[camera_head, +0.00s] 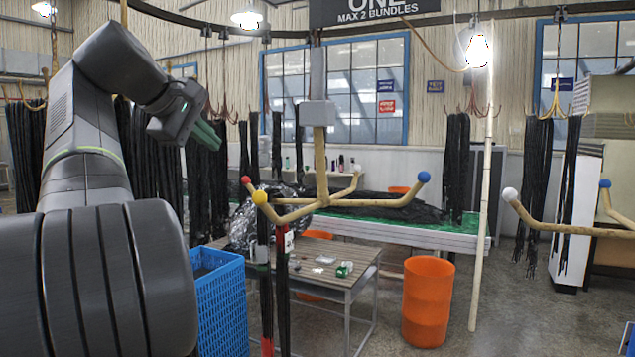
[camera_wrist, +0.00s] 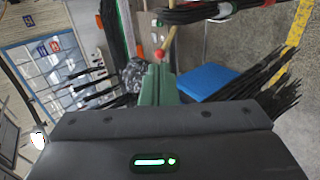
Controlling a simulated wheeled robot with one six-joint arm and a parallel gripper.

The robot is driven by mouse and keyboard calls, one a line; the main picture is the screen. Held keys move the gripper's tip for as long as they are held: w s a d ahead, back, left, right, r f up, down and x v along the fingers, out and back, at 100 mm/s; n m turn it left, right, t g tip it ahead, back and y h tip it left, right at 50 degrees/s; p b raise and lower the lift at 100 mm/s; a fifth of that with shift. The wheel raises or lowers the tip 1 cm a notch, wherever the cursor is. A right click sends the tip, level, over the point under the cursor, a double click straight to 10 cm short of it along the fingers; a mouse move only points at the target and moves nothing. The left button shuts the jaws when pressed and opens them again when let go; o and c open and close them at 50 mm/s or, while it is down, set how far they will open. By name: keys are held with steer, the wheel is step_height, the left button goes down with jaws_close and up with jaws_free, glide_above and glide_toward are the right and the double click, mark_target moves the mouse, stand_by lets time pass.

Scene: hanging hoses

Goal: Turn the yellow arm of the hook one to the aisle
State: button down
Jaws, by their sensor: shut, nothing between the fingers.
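Hook one hangs under its sign (camera_head: 374,12) on a grey post, with several wooden arms. The yellow-tipped arm (camera_head: 285,217) points toward me and left, ending in a yellow ball (camera_head: 259,197). Beside it is a red ball (camera_head: 246,180); a blue-tipped arm (camera_head: 400,201) points right and a white ball (camera_head: 357,168) is further back. Black hoses (camera_head: 281,290) hang below the yellow arm. My gripper (camera_head: 213,136) has green fingers, shut and empty, up and left of the balls. In the wrist view, a red ball (camera_wrist: 158,54) appears just past my fingertips (camera_wrist: 159,70); contact is unclear.
A blue crate (camera_head: 221,305) and a slatted table (camera_head: 330,262) stand below the hook. An orange bin (camera_head: 428,300) and a pale pole (camera_head: 483,190) stand to the right. Another hook's white-tipped arm (camera_head: 560,227) reaches in at right. Open floor shows between.

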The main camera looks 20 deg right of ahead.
steer(key=s+a, duration=0.5)
steer(key=a, duration=0.1)
steer(key=shift+s+a, duration=0.15)
steer(key=shift+a, duration=0.25)
steer(key=w+d, duration=0.6)
steer(key=d, duration=0.2)
steer(key=shift+w+d, duration=0.25)
steer(key=shift+w, duration=0.1)
steer(key=shift+a, duration=0.1)
stand_by(0.4)
